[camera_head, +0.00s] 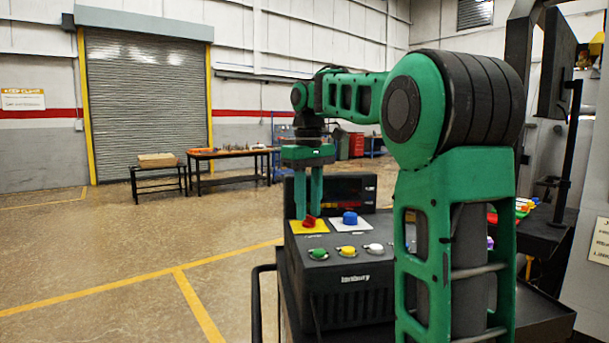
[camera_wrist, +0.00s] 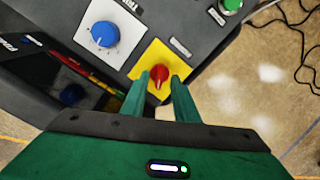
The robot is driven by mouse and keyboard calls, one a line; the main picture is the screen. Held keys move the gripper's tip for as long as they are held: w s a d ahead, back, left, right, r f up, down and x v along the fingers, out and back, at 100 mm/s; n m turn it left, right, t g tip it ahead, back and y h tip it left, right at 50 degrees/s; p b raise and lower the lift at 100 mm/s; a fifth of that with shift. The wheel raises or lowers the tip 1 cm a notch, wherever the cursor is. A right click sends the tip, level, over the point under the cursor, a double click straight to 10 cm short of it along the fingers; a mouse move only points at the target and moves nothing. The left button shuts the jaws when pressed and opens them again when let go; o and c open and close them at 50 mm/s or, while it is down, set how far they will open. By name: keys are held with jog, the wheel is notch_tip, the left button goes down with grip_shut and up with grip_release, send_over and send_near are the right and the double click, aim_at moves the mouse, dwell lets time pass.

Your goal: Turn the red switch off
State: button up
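The red switch (camera_head: 309,221) is a rotary knob on a yellow plate (camera_head: 296,228) on top of a dark control box (camera_head: 340,275). My gripper (camera_head: 309,212) points down over it. In the wrist view the red switch (camera_wrist: 159,74) lies between and just beyond the two green fingertips (camera_wrist: 161,80), on the yellow plate (camera_wrist: 148,59). The fingers are apart, with a gap on each side of the knob; contact is not visible. The knob's pointer is turned toward the gripper side in the wrist view.
A blue knob (camera_head: 350,218) on a white plate sits right beside the red switch. Green (camera_head: 318,254), yellow (camera_head: 346,250) and white (camera_head: 375,249) buttons line the box's front. A dark screen (camera_head: 350,190) rises behind the knobs. Open floor lies to the left.

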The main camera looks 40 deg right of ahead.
aim_at(308, 215)
notch_tip(308, 215, up, 10)
dwell(0.7)
jog(key=shift+f, duration=0.15)
dwell(0.4)
